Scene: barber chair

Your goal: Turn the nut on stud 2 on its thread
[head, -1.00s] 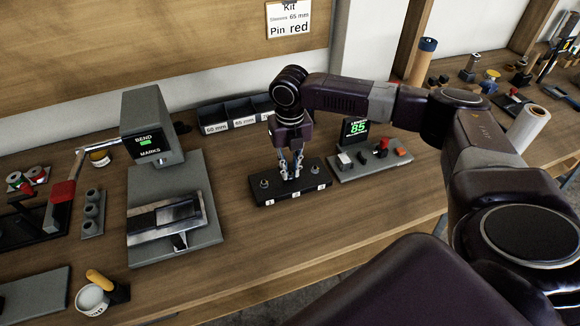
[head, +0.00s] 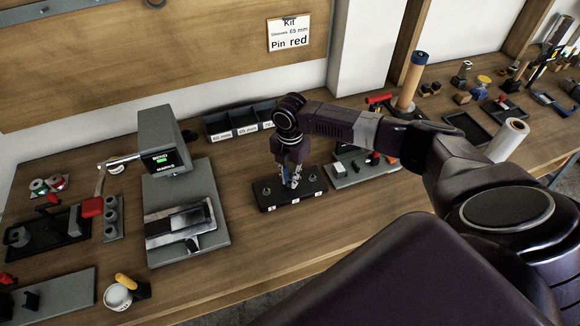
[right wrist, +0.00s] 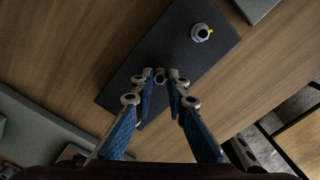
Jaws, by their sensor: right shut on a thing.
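A black stud block (head: 262,207) with several small number labels on its front edge lies on the bench. My right gripper (head: 293,185) points down over the middle stud, with its blue-padded fingers around it. In the right wrist view, the fingertips of my right gripper (right wrist: 160,74) are shut on a grey nut (right wrist: 160,78) on that stud. The thread under it is hidden. Outer studs show left (head: 267,190) and right (head: 312,179) of the gripper. My left gripper is not in view.
A grey bend press (head: 190,215) stands left of the block. Labelled bins (head: 237,122) stand behind. A grey fixture plate (head: 345,183) with small parts sits close at the right, partly behind my arm. Bare bench lies in front of the block.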

